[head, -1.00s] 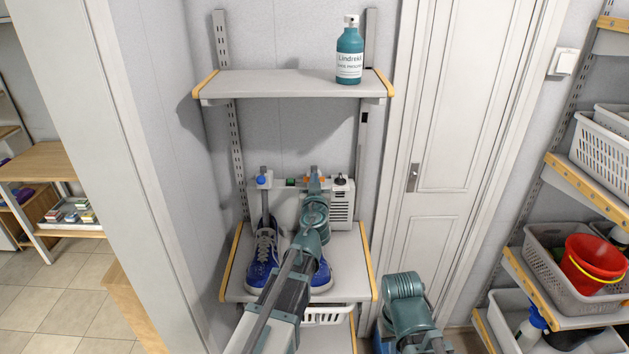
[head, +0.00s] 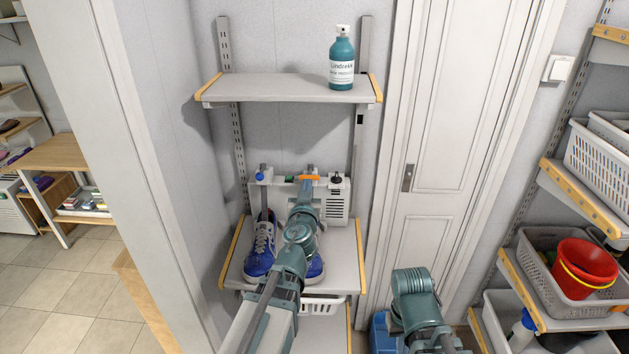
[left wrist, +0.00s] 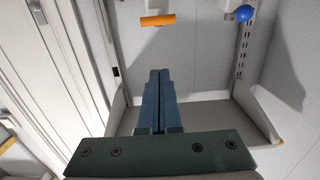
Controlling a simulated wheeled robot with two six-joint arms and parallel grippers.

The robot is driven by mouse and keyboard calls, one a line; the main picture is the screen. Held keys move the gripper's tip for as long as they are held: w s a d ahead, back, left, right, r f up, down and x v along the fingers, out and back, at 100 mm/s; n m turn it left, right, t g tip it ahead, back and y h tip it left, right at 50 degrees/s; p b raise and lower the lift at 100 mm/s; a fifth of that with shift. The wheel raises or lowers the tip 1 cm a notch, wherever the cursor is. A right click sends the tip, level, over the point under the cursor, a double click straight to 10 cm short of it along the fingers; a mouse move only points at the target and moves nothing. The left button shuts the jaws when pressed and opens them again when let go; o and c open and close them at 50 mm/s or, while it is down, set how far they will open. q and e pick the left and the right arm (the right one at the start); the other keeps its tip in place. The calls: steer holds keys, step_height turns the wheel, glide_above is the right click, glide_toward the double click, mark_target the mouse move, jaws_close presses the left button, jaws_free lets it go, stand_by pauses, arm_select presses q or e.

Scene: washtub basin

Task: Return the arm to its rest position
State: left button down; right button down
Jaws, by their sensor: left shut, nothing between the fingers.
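My left gripper (head: 306,190) reaches over the middle shelf (head: 232,270) in the head view, just in front of a white device (head: 336,206). The device has an orange handle (head: 309,177), a blue knob (head: 260,176) and a black knob (head: 336,179). In the left wrist view my left gripper (left wrist: 158,72) is shut and empty, its fingers pressed together. There the orange handle (left wrist: 158,20) lies beyond the fingertips with a gap between, and the blue knob (left wrist: 244,13) is to the right. My right gripper does not show.
A pair of blue shoes (head: 261,250) stands on the middle shelf, partly behind my left arm. A teal pump bottle (head: 342,58) stands on the upper shelf (head: 270,87). A white door (head: 455,130) is to the right. Baskets and a red bucket (head: 583,268) fill the right-hand shelves.

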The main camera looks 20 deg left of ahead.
arm_select(q)
steer(key=s+d+f+g+b, duration=0.1)
steer(key=s+d+f+g, duration=0.2)
steer(key=s+f+g, duration=0.35)
steer(key=s+d+f+g, duration=0.3)
steer(key=d+f, duration=0.1)
steer(key=f, duration=0.5)
steer(key=s+d+f+m+g+h, duration=0.1)
steer(key=s+d+f+m+g, duration=0.2)
steer(key=s+d, duration=0.3)
steer(key=s+d+f+m+g+h, duration=0.2)
steer(key=s+d, duration=0.4)
steer(key=s, duration=0.4)
steer(key=shift+s+d+f+m+g+b, duration=0.2)
steer(key=shift+d+f+m+g+b, duration=0.15)
steer(key=shift+f+m+g, duration=0.75)
steer(key=shift+r, duration=0.15)
